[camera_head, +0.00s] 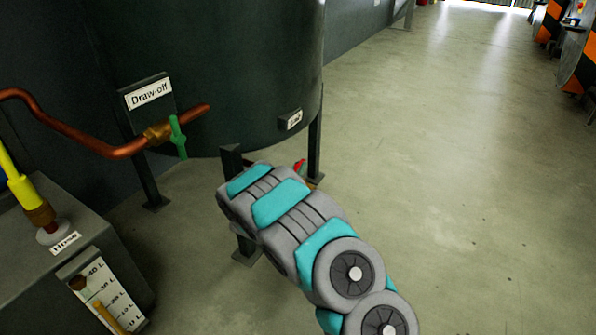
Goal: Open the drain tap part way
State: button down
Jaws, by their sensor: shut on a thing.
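The dark tank (215,60) stands on legs at the upper left. A small, angled label (291,120) on its lower right side is hard to read. Below that label, a small red part (300,165), perhaps the drain tap's handle, shows just past the upper edge of my arm. The rest of that fitting is hidden behind my grey and teal arm, so I cannot tell how far it is turned. My arm reaches from the lower right toward the tank's underside. My gripper is hidden behind it.
A green-handled valve (177,136) on a copper pipe sits under a "Draw-off" sign (149,93). The floor (460,170) to the right is clear.

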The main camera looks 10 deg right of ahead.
jog(key=n+y, duration=0.1)
jog(key=n+t+y+b, duration=0.1)
jog(key=n+t+y, duration=0.1)
jog(key=y, duration=0.1)
jog(key=shift+d, duration=0.25)
jog(key=shift+a+r+n+t+y, duration=0.15)
jog(key=shift+n+y, duration=0.55)
jog(key=shift+y, duration=0.45)
jog(key=shift+d+f+n+t+y, duration=0.15)
jog(key=shift+n+y, duration=0.55)
jog(key=shift+y, duration=0.45)
jog(key=shift+a+r, duration=0.1)
jog(key=shift+a, duration=0.05)
jog(key=c, duration=0.8)
grip_release()
jog(key=s+p, duration=0.1)
jog(key=s, duration=0.6)
jog(key=shift+s, duration=0.4)
